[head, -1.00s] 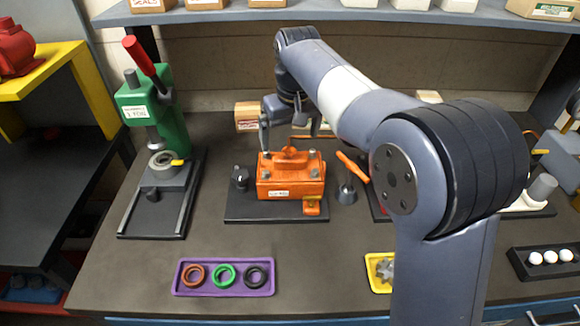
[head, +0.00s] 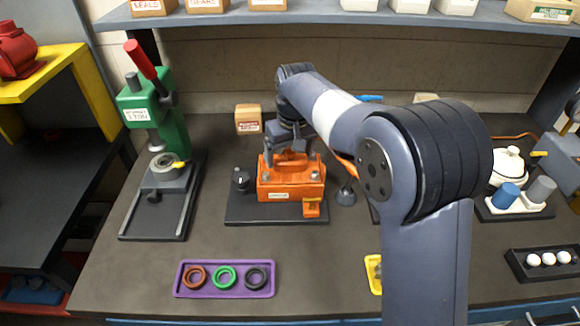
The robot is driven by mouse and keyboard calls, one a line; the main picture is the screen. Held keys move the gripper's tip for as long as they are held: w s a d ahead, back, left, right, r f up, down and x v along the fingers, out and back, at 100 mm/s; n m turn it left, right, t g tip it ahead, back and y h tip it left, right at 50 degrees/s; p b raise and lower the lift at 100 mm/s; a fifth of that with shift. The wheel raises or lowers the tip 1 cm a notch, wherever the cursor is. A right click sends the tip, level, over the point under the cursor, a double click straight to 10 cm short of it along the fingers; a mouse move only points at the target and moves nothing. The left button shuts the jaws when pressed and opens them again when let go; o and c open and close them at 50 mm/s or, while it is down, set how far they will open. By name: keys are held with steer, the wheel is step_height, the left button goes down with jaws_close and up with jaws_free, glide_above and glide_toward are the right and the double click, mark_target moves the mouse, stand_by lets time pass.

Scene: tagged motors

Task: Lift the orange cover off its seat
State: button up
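The orange cover (head: 289,188) is a boxy casting with a raised handle on top and grey bolt heads near its corners. It sits level on a dark base plate (head: 240,214) in the middle of the bench. Whether the fingertips touch the handle or cover is not clear. My wrist and forearm hide part of the space behind.
A black knob (head: 240,180) stands left of the cover on the plate. A green press (head: 155,125) stands left. A purple tray (head: 225,291) of rings lies in front. A cardboard box (head: 248,119) is behind. A grey funnel-like piece (head: 346,194) stands close on the right.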

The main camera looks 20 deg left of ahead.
mark_target(290, 152)
steer(key=c, duration=1.5)
steer(key=shift+r, duration=0.15)
steer(key=shift+c, duration=0.5)
steer(key=shift+w+a+r, duration=0.1)
step_height(290, 152, up, 9)
steer(key=shift+f, duration=0.1)
step_height(290, 152, up, 4)
steer(key=p, duration=0.4)
